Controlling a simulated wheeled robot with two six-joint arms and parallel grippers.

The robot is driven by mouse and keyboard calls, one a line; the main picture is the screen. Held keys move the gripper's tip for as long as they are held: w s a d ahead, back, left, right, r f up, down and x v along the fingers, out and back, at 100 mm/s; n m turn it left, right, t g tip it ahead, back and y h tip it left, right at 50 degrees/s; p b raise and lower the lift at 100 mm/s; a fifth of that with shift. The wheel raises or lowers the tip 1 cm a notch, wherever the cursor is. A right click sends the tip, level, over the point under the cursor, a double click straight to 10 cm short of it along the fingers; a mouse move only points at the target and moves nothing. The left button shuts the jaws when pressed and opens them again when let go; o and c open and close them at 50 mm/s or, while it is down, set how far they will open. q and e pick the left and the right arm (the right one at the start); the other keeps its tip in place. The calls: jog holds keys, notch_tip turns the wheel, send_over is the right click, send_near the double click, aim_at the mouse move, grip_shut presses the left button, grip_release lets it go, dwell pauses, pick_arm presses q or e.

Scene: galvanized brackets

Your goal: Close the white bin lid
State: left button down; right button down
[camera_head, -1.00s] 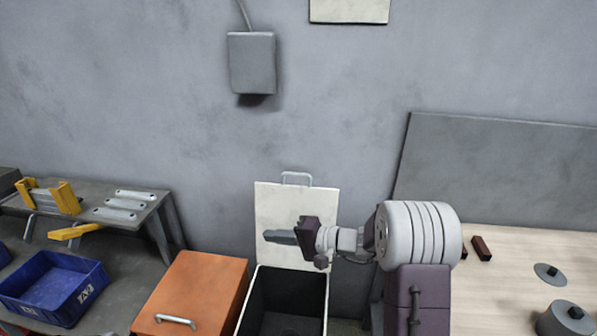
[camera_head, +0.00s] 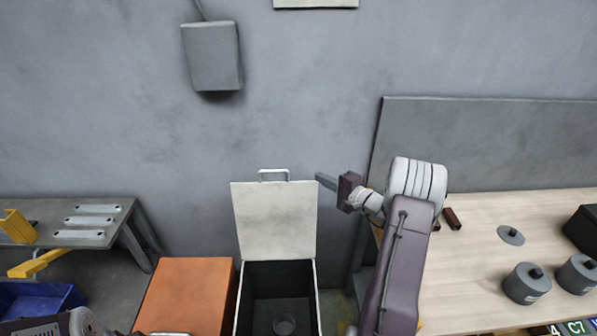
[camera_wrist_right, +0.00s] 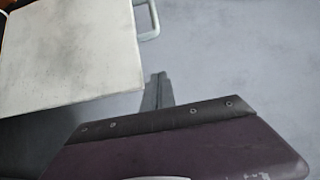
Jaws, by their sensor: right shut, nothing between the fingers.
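The white bin lid (camera_head: 275,222) stands open and upright at the back of the bin, with a grey handle (camera_head: 273,174) on its top edge. The bin (camera_head: 318,300) is open, and its dark inside shows something round and grey at the bottom. My right gripper (camera_head: 322,180) is shut and empty, just right of the lid's upper right corner and apart from it. In the right wrist view the lid (camera_wrist_right: 70,50) fills the upper left with its handle (camera_wrist_right: 148,20), and the gripper fingers (camera_wrist_right: 158,80) are together. My left gripper is not seen; part of my left arm shows at the bottom left.
An orange-lidded bin (camera_head: 188,295) stands left of the white one. A wooden table (camera_head: 470,260) with grey cylinders (camera_head: 526,283) is at right. A grey bench (camera_head: 70,215) and blue crate (camera_head: 40,300) are at left. The wall is close behind the lid.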

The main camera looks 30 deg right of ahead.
jog(key=w+a+p, duration=0.1)
jog(key=w+a, duration=0.1)
jog(key=w+a+p, duration=0.1)
jog(key=w, duration=0.1)
jog(key=w+a+p, duration=0.1)
jog(key=w+a, duration=0.1)
jog(key=w, duration=0.1)
jog(key=shift+w+a+f, duration=0.1)
jog(key=shift+a+f, duration=0.1)
jog(key=shift+a, duration=0.1)
jog(key=shift+a+f, duration=0.1)
